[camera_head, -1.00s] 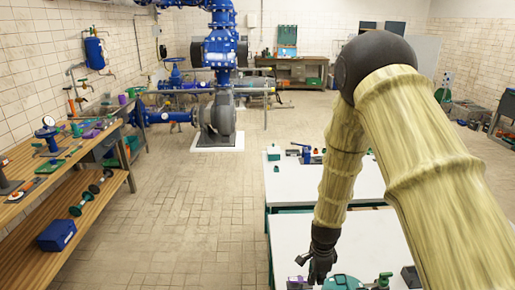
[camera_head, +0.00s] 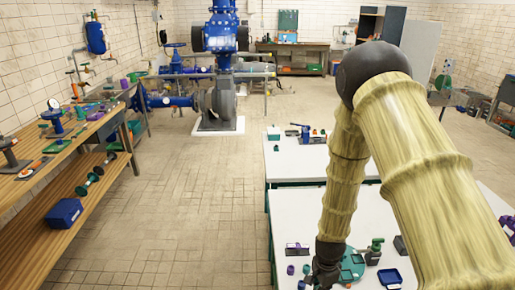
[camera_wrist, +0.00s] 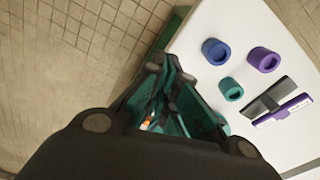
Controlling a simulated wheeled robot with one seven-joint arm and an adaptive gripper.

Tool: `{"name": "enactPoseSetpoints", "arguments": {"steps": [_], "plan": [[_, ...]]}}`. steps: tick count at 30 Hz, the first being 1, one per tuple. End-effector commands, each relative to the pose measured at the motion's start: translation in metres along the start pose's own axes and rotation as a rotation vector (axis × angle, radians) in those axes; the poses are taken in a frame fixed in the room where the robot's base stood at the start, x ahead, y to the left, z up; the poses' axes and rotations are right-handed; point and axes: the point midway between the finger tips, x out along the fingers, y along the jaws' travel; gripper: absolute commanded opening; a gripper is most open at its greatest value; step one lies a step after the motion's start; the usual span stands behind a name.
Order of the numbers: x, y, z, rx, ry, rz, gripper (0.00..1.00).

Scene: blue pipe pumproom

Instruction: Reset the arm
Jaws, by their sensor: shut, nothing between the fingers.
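My arm reaches over the near white table (camera_head: 292,222) from the right in the head view. My gripper (camera_head: 322,279) is at the lower edge of that view, low by the table's front part, just left of a round teal fixture (camera_head: 352,266). In the wrist view my gripper (camera_wrist: 172,88) shows as dark linkages and teal finger parts. It is shut with nothing held. The fingertips are hard to make out. Beyond it the table's corner shows, with the floor beside it.
Blue (camera_wrist: 215,51), purple (camera_wrist: 263,60) and teal (camera_wrist: 231,89) cylinders stand on the table, with a grey and purple block (camera_wrist: 283,110). A blue tray (camera_head: 390,277) lies right of the fixture. A wooden workbench (camera_head: 65,150) stands left. The tiled aisle (camera_head: 195,190) between is clear.

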Motion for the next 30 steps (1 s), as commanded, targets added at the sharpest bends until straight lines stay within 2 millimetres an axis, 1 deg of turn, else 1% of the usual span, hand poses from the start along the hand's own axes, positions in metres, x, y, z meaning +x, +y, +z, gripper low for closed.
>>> {"name": "enactPoseSetpoints", "arguments": {"steps": [1,2,5,8,9,11,12,14,15,18,21,22,25,27,30], "plan": [[0.016,0.012,0.002,-0.037,0.001,0.007,0.00],[0.023,0.019,0.002,-0.064,0.002,0.008,0.00],[0.052,0.047,0.006,-0.174,0.007,0.013,0.00],[0.089,0.087,0.013,-0.329,0.010,0.020,0.00],[0.104,0.105,0.017,-0.402,0.009,0.022,0.00],[0.123,0.133,0.023,-0.512,0.008,0.022,0.00],[0.135,0.150,0.028,-0.587,0.007,0.020,0.00],[0.151,0.177,0.035,-0.696,0.003,0.018,0.00],[0.160,0.194,0.040,-0.768,-0.001,0.015,0.00],[0.178,0.233,0.053,-0.936,-0.010,0.005,0.00],[0.188,0.263,0.065,-1.071,-0.017,-0.010,0.00],[0.189,0.269,0.067,-1.103,-0.018,-0.014,0.00],[0.192,0.286,0.074,-1.184,-0.021,-0.025,0.00],[0.192,0.292,0.077,-1.216,-0.023,-0.030,0.00],[0.192,0.295,0.078,-1.234,-0.021,-0.034,0.00]]}}
